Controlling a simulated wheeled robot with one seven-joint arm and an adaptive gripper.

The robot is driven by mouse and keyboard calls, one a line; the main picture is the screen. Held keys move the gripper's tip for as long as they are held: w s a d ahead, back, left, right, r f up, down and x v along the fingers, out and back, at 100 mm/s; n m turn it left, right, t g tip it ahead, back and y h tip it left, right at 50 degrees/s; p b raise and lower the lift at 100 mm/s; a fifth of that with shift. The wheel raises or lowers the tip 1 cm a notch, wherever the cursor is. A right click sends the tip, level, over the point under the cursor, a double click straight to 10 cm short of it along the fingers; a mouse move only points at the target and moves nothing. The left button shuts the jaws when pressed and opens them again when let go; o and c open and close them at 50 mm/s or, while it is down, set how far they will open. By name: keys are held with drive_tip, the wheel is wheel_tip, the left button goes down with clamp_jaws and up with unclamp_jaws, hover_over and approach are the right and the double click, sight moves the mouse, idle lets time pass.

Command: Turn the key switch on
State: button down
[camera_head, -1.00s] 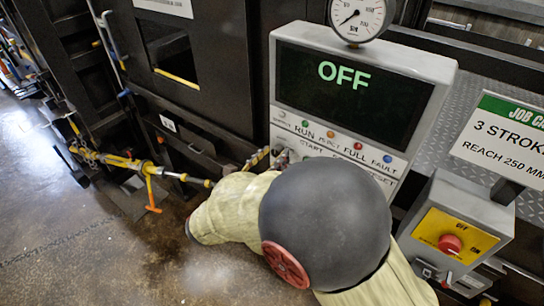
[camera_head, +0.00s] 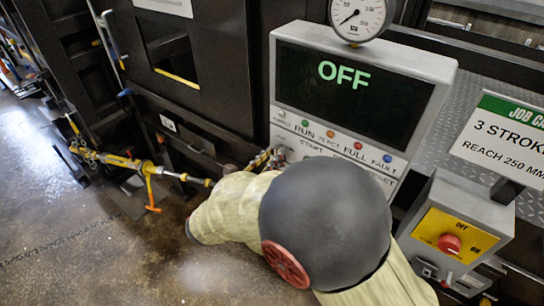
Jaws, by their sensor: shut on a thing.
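The control box (camera_head: 440,80) carries a dark screen (camera_head: 350,95) that reads OFF in green. Below the screen is a strip of small coloured lamps, with labels such as RUN, FULL and FAULT. The key switch (camera_head: 280,154) is at the lower left of this panel, small and partly covered. My gripper (camera_head: 268,159) is at it, just beyond my pale arm, and is shut on the key. The fingertips are small and partly hidden, so the key's angle cannot be made out.
A pressure gauge (camera_head: 358,16) tops the control box. A job card sign (camera_head: 505,140) is at the right. A yellow-handled bar (camera_head: 125,163) crosses the left. Open floor (camera_head: 90,260) is at lower left.

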drive_tip(key=shift+f+m+b, duration=0.1)
drive_tip(key=shift+m+b, duration=0.2)
drive_tip(key=m+b, duration=1.1)
drive_tip(key=b, duration=0.3)
drive_tip(key=shift+m, duration=0.3)
drive_tip(key=c, duration=1.5)
unclamp_jaws()
